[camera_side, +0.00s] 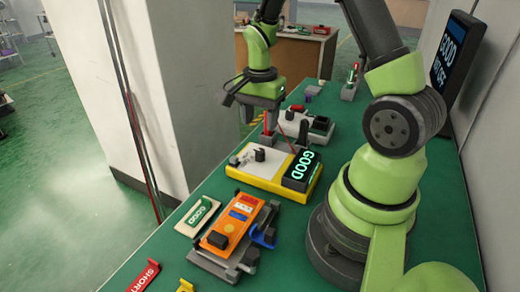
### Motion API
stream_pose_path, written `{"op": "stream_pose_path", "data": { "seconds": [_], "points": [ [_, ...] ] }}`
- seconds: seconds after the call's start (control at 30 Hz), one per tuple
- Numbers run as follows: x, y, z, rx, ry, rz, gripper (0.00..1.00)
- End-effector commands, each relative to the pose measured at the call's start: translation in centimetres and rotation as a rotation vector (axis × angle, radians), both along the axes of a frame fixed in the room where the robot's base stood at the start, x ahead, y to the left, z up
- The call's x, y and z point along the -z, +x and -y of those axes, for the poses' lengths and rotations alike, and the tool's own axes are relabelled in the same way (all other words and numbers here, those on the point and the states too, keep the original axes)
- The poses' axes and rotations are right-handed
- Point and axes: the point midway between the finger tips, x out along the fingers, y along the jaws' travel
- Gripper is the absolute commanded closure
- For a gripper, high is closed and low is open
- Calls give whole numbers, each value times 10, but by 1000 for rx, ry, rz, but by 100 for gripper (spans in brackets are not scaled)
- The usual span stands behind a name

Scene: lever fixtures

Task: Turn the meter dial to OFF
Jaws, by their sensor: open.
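The meter (264,181) is a yellow box with a light grey top face, lying on the green table. Its display (302,167) is lit and reads GOOD. A small dark grey knob (259,155), which looks like the dial, stands up from the grey face; its exact setting is too small to read. My gripper (262,103) is open and points down above the far side of the meter, apart from the dial. Its fingertips are hard to make out against the things behind them.
An orange fixture (232,226) with blue and black parts lies nearer. A card marked GOOD (198,214) and a red piece marked SHORT (145,277) are at the left edge. A grey device (306,126) stands behind the meter.

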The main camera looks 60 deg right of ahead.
Motion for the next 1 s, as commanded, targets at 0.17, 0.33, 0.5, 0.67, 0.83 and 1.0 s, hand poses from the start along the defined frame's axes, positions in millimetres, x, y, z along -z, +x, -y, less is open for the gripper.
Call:
{"op": "stream_pose_path", "data": {
  "seconds": [0.17, 0.33, 0.5, 0.67, 0.83, 1.0],
  "points": [
    [32, -1, -1, -2, 4, -7, 49],
    [62, -1, -1, -2, 4, -6, 49],
    [82, -1, -1, -2, 3, -3, 49],
    [89, -1, -1, -2, 2, 0, 49],
    [89, 0, -1, -2, 2, 1, 49],
    [89, 0, -1, -2, 2, 1, 69]
  ]
}}
